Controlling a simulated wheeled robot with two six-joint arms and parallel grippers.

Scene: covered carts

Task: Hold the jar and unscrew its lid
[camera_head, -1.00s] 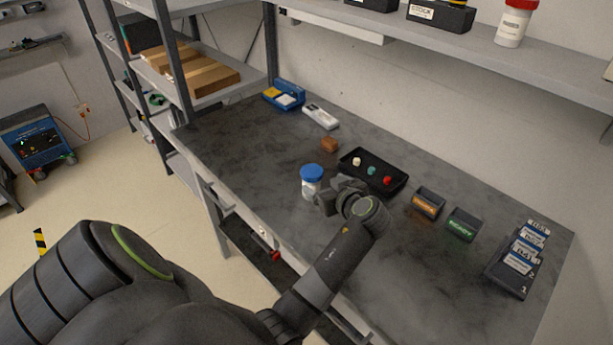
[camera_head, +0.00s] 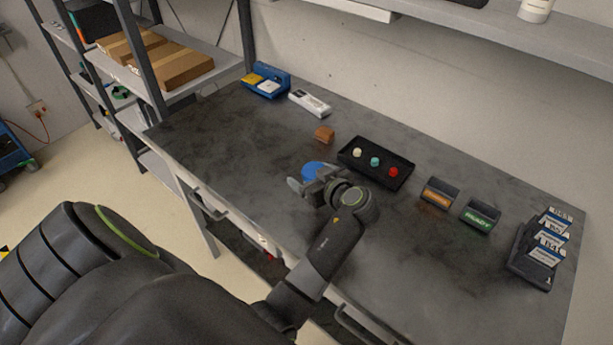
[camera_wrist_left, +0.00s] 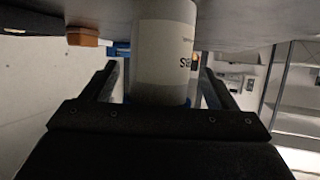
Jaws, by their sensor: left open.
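The jar shows in the head view by its blue lid (camera_head: 313,168); its body is mostly hidden behind my left gripper (camera_head: 307,183). In the left wrist view, the white jar body (camera_wrist_left: 165,50) with dark printed letters stands between the two fingers of the left gripper (camera_wrist_left: 160,80). The fingers are open, one on each side of the jar, with a gap showing at least on the left side. My right gripper is not in view.
A brown block (camera_head: 324,134), orange-labelled (camera_head: 438,193) and green-labelled (camera_head: 480,215) holders and a card rack (camera_head: 533,262) are on the table.

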